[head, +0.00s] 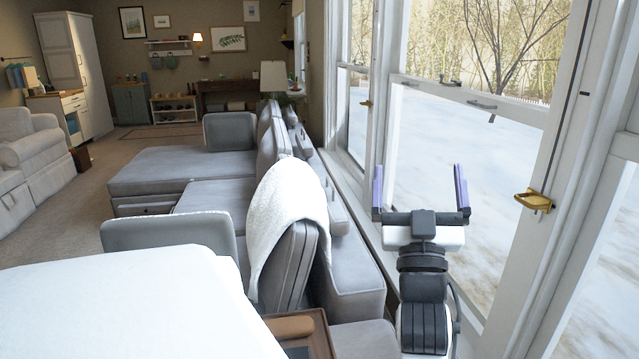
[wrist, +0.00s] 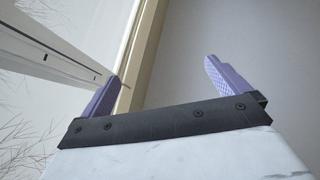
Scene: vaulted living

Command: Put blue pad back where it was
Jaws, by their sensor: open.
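I cannot make out a blue pad for certain in either view. My gripper (head: 419,182) is raised in front of the window at the right of the head view. Its two purple fingers stand wide apart and upright, with nothing between them. In the wrist view my gripper (wrist: 168,86) is also open and empty, with a window frame and a plain grey surface beyond it.
A grey sofa (head: 350,262) with a white throw (head: 290,205) stands left of my arm. The window (head: 465,150) is close on the right. A brown tray (head: 322,338) and a white surface (head: 130,310) are at the front. Carpet (head: 85,200) lies open at left.

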